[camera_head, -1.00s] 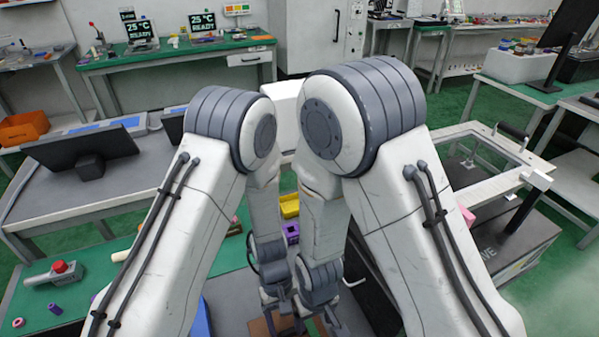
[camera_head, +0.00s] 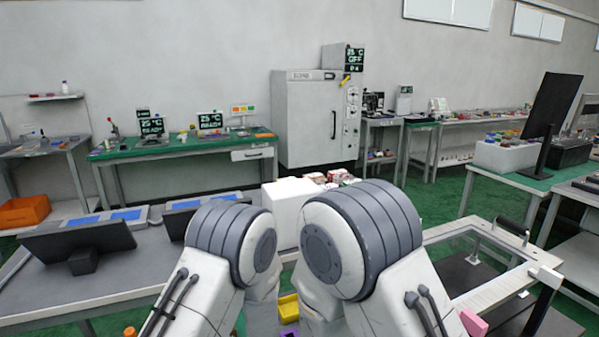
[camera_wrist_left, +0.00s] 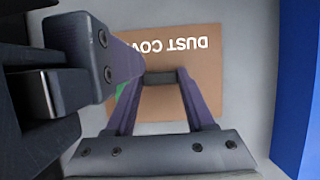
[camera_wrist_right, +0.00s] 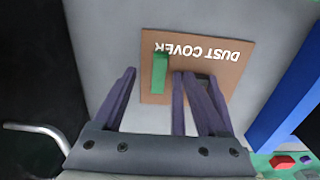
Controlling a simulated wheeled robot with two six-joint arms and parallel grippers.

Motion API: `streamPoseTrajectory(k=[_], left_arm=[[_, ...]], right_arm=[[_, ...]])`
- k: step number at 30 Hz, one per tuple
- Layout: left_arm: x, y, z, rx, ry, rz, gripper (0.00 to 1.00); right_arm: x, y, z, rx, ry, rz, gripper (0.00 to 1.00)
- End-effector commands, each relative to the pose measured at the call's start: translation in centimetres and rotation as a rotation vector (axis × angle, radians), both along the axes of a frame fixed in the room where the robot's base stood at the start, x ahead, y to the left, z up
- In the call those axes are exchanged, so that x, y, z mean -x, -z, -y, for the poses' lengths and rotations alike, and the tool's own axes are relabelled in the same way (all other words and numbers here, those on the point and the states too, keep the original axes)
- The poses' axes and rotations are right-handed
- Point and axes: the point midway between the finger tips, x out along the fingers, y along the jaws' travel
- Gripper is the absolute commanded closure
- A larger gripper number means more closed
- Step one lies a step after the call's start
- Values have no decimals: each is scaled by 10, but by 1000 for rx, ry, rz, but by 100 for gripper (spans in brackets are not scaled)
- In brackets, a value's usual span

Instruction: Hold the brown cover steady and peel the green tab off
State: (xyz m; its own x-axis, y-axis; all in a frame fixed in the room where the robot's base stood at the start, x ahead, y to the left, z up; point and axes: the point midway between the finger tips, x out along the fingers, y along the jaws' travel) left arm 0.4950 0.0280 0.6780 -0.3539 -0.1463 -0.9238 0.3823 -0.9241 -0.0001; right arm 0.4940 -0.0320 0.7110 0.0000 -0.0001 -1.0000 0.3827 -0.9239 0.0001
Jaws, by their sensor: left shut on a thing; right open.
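The brown cover (camera_wrist_left: 215,80), printed "DUST COVER", lies flat on a grey surface; it also shows in the right wrist view (camera_wrist_right: 225,68). My left gripper (camera_wrist_left: 160,80) is shut on a dark raised piece over the cover, apparently its grip. The green tab (camera_wrist_right: 160,72) is a narrow strip at the cover's left part in the right wrist view; only a sliver (camera_wrist_left: 121,91) shows in the left wrist view. My right gripper (camera_wrist_right: 160,75) is open, its fingers either side of the tab; touching cannot be told. The head view shows neither cover nor gripper tips.
A blue block or wall (camera_wrist_left: 300,90) stands right of the cover in the left wrist view, also in the right wrist view (camera_wrist_right: 290,90). A bent metal bar (camera_wrist_right: 35,132) is at left. My two grippers are very close together over the cover.

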Motion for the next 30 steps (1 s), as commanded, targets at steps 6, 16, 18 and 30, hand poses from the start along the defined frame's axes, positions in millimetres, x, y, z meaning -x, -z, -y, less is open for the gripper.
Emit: streamPoseTrajectory(k=[6, 16, 18, 30], left_arm=[[0, 0, 0, 0, 0, 0, 100], [0, 0, 0, 0, 0, 0, 100], [0, 0, 0, 0, 0, 0, 100], [0, 0, 0, 0, 0, 0, 100]], right_arm=[[0, 0, 0, 0, 0, 0, 25], [0, 0, 0, 0, 0, 0, 38], [0, -1, 0, -1, 0, 1, 38], [10, -71, 0, -12, 0, 0, 38]])
